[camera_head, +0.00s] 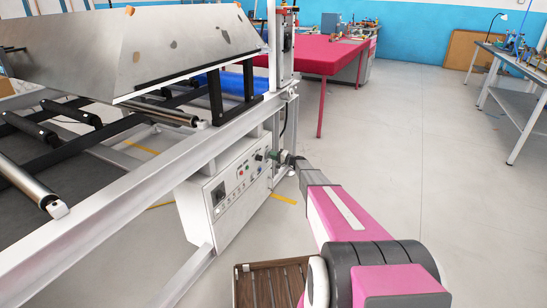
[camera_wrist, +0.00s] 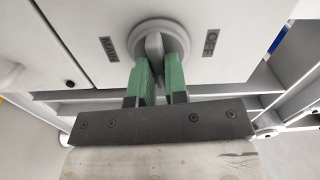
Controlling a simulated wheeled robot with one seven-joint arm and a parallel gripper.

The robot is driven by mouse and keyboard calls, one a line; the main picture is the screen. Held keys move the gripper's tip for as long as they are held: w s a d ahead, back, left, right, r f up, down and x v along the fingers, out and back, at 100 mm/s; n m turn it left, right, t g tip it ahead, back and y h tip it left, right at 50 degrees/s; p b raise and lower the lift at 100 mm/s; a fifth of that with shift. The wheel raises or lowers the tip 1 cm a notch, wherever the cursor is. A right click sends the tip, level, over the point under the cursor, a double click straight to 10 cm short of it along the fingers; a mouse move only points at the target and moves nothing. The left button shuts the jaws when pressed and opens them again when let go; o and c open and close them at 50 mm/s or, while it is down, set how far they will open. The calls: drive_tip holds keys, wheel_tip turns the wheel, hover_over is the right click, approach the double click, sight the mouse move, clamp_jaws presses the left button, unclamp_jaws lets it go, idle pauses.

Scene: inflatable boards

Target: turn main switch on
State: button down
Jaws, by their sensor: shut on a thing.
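The main switch (camera_wrist: 155,45) is a grey round dial with a raised handle, on the white panel in the wrist view. A label reading OFF is to its right and one reading MAIN to its left. The handle stands roughly upright in the picture. My gripper (camera_wrist: 158,68) has its two green fingers on either side of the handle and is shut on it. In the head view my gripper (camera_head: 289,158) reaches the right end of the white control box (camera_head: 231,202); the switch cannot be made out clearly there.
The control box hangs under the white machine frame (camera_head: 140,200), with a large tilted metal sheet (camera_head: 140,48) above. A brown slatted crate (camera_head: 268,285) stands below my arm. A pink table (camera_head: 318,58) is behind.

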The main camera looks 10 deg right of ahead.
drive_tip(key=shift+d+m, duration=0.1)
drive_tip(key=shift+m, duration=0.5)
drive_tip(key=shift+f, duration=0.1)
drive_tip(key=c, duration=1.1)
unclamp_jaws()
drive_tip(key=shift+c, duration=0.2)
drive_tip(key=v, duration=1)
drive_tip(key=shift+s+d, duration=0.2)
drive_tip(key=shift+d, duration=0.1)
